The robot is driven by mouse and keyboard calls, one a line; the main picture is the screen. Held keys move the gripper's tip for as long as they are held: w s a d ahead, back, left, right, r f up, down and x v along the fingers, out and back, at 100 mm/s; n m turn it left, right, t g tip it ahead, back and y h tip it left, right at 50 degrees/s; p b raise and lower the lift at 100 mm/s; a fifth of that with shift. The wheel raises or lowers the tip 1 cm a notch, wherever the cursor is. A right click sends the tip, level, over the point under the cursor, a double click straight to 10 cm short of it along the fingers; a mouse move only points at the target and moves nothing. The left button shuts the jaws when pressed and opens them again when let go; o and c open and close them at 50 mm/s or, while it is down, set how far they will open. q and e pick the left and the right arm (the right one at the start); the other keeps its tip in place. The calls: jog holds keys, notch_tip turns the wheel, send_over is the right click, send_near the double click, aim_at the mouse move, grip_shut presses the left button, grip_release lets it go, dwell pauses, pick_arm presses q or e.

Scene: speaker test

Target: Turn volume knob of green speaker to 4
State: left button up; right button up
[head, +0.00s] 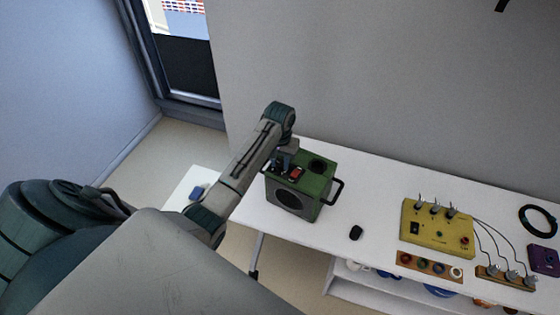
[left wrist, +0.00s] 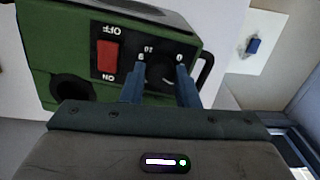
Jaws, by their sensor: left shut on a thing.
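The green speaker (head: 314,182) stands on the white table in the head view, with a dark round cone on its front and a black handle at its side. In the left wrist view the green speaker (left wrist: 40,50) shows a black panel with a red ON/OFF switch (left wrist: 107,58) and the volume knob (left wrist: 161,72), with the digits 0 and 10 beside it. My left gripper (left wrist: 159,85) is at the knob, one blue finger on each side, shut on it. The knob is partly hidden by the fingers, and its setting cannot be read. My right gripper is not in view.
On the white table (head: 375,197), a black mouse-like object (head: 356,232) lies right of the speaker. A yellow box (head: 437,228) with plugs and cables stands further right, near a board with coloured rings (head: 430,267). A blue object (head: 197,192) lies left of the speaker.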

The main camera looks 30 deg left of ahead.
pick_arm(q)
jog(key=m, duration=0.4)
jog(key=shift+m, duration=0.3)
jog(key=m, duration=0.3)
jog(key=shift+m, duration=0.3)
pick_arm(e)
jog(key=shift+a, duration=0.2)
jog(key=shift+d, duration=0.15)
pick_arm(q)
jog(key=o, duration=1)
jog(key=shift+w, duration=0.1)
